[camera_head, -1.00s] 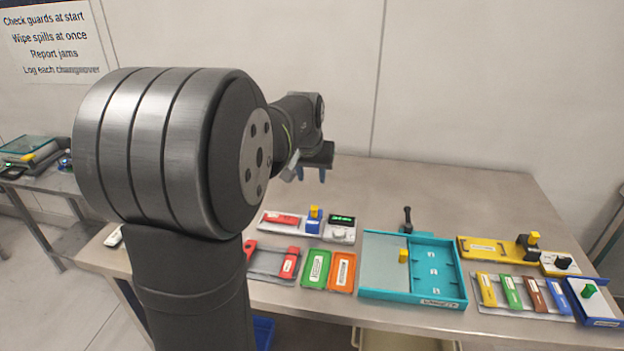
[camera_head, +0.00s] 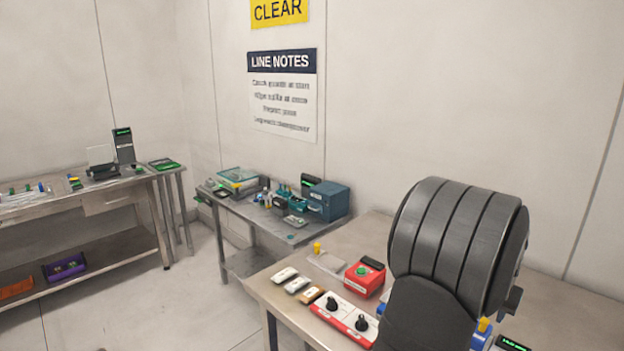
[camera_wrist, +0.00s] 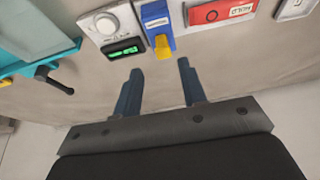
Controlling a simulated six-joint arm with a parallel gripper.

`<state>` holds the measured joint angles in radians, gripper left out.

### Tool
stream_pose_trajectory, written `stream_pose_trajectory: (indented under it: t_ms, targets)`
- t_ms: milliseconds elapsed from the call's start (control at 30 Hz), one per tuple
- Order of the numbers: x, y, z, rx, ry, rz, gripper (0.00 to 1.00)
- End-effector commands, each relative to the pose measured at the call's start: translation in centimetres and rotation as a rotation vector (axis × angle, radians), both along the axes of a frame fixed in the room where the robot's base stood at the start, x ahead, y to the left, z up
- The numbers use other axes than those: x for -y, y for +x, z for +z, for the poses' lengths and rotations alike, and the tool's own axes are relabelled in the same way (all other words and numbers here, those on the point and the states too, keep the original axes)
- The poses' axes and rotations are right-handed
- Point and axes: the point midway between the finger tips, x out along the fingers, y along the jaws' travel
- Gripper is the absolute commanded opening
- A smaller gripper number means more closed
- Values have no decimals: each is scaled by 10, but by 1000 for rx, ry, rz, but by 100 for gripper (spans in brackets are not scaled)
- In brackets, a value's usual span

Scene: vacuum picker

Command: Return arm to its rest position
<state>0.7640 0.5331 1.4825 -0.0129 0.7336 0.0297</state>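My gripper (camera_wrist: 160,88) shows in the wrist view, with its two blue fingers apart and nothing between them. It hangs over the bare part of the worktable (camera_wrist: 215,75). Ahead of the fingertips lie a blue block with a yellow lever (camera_wrist: 157,30), a white unit with a knob and green display (camera_wrist: 112,27), and a red and white panel (camera_wrist: 220,14). In the head view my arm hides the gripper, and the worktable (camera_head: 345,240) shows at the lower right.
A red box with a green button (camera_head: 365,278) and a panel with two black knobs (camera_head: 345,312) stand on the table near my arm. A teal tray (camera_wrist: 35,35) with a black handle (camera_wrist: 55,80) lies at the left in the wrist view. A side table (camera_head: 270,222) stands further left.

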Motion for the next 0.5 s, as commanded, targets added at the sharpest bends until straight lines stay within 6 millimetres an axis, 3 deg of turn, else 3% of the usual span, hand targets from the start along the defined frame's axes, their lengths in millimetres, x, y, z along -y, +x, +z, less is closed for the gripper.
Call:
stream_pose_trajectory:
  t_ms: [200, 500]
  targets:
    - [10, 10, -36, -2, 2, 0, 38]
    - [16, 17, -56, 0, 0, 0, 38]
